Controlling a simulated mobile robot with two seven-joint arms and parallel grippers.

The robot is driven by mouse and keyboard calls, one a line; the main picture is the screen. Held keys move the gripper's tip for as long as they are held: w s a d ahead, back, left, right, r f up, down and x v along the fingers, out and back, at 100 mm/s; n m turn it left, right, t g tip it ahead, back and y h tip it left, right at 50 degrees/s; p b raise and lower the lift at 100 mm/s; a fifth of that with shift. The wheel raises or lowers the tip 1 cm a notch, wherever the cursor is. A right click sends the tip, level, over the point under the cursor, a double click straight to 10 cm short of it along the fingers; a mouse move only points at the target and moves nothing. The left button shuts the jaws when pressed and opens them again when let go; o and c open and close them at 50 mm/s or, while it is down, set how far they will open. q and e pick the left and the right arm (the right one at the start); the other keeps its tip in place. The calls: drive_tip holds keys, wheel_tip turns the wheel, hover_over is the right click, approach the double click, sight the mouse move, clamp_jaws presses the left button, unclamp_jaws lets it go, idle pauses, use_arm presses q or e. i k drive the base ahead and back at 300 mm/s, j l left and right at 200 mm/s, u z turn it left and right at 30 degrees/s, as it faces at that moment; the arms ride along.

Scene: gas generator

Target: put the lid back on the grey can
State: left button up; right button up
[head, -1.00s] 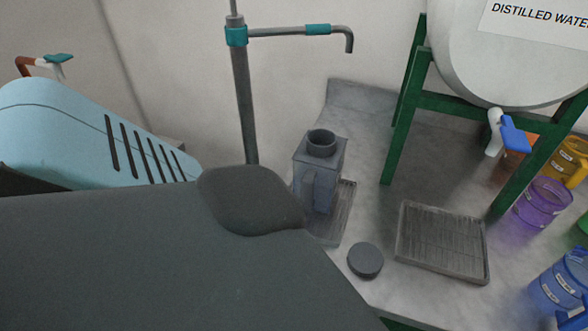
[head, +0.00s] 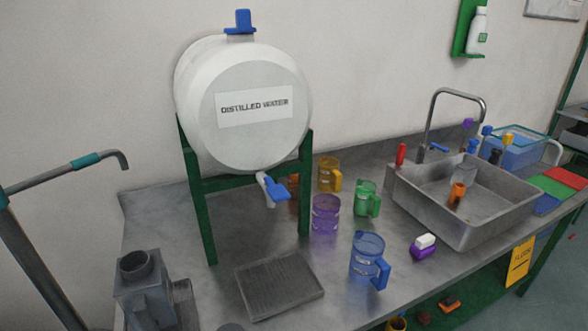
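The grey can (head: 146,293) stands upright at the lower left of the head view, on a grey drip tray (head: 184,300) at the left end of the counter. Its round neck is open at the top, with no lid on it. The round dark grey lid (head: 230,327) lies on the counter to the right of the can. Only its top edge shows at the bottom of the picture. Neither of my grippers is in view.
A white distilled water barrel (head: 262,135) stands on a green frame (head: 208,222) behind a second drip tray (head: 280,284). Coloured jugs, including a blue jug (head: 368,258), stand right of it. A sink (head: 465,200) is farther right. A pipe stand (head: 40,262) rises left of the can.

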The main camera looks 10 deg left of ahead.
sight(145, 290)
drive_tip(key=u, duration=1.7)
